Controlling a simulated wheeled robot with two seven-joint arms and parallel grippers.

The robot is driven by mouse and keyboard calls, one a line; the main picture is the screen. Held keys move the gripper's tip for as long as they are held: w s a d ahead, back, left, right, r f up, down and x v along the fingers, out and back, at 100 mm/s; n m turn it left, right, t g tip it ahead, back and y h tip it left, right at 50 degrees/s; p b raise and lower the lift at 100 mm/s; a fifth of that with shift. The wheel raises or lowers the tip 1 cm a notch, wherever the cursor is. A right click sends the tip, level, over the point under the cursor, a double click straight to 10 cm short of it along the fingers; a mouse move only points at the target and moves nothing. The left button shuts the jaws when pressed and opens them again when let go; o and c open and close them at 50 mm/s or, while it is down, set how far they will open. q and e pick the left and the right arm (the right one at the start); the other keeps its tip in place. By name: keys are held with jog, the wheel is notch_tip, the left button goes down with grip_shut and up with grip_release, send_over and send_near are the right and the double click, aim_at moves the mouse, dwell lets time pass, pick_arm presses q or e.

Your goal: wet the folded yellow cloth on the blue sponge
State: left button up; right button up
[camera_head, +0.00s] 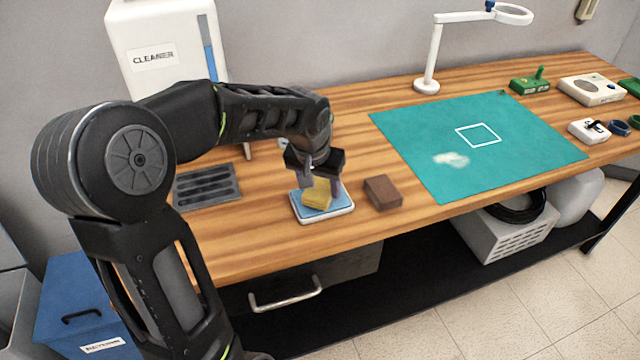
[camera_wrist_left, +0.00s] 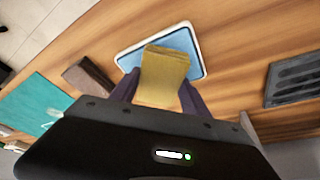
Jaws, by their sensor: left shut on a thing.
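The folded yellow cloth (camera_head: 317,193) is between the fingers of my left gripper (camera_head: 321,184), which is shut on it. The cloth also shows in the left wrist view (camera_wrist_left: 164,76), with a finger at each side. The blue sponge (camera_head: 336,203) lies in a shallow white-rimmed tray on the bench. It also shows in the left wrist view (camera_wrist_left: 190,42), behind the cloth. The cloth is over the sponge; I cannot tell whether they touch. My right gripper is not in view.
A brown block (camera_head: 383,193) sits just right of the sponge tray. A dark slotted tray (camera_head: 207,185) lies to the left. A teal mat (camera_head: 420,150) with a white smudge (camera_head: 451,160) covers the middle right. A white lamp (camera_head: 428,80) stands behind. A cleaner container (camera_head: 165,40) stands at back left.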

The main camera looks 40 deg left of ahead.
aim_at(320, 187)
pick_arm(q)
jog(key=shift+f+b, duration=0.5)
jog(key=shift+f, duration=0.05)
dwell(1.6)
jog(key=shift+r, duration=0.1)
jog(key=shift+r+p, duration=2.45)
jog(key=shift+r, duration=1.05)
